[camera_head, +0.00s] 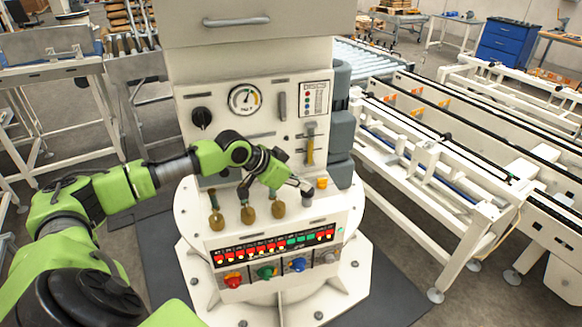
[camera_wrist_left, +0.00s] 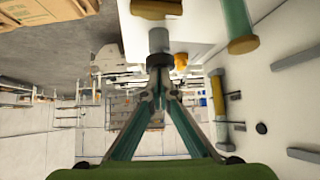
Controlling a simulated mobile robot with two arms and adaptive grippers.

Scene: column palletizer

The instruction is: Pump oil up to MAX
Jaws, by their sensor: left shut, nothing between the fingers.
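A cream machine column (camera_head: 262,75) stands in the middle of the head view. On its front is a narrow upright tube (camera_head: 310,150), yellow in its lower part; it also shows in the wrist view (camera_wrist_left: 233,107). I cannot read its marks. A short grey post with a dark end (camera_head: 307,199) stands on the ledge beside an orange knob (camera_head: 321,183); the post shows in the wrist view too (camera_wrist_left: 160,42). My left gripper (camera_head: 303,186) is shut and empty, its fingertips (camera_wrist_left: 160,88) right at the post's dark end. I cannot tell whether they touch.
A round gauge (camera_head: 244,99) and a black rotary knob (camera_head: 201,117) are on the panel. Several brass-ended pieces (camera_head: 248,214) stand along the ledge, left of my gripper. Below are a lit indicator strip (camera_head: 273,246) and coloured knobs (camera_head: 265,271). A conveyor frame (camera_head: 430,180) stands at right.

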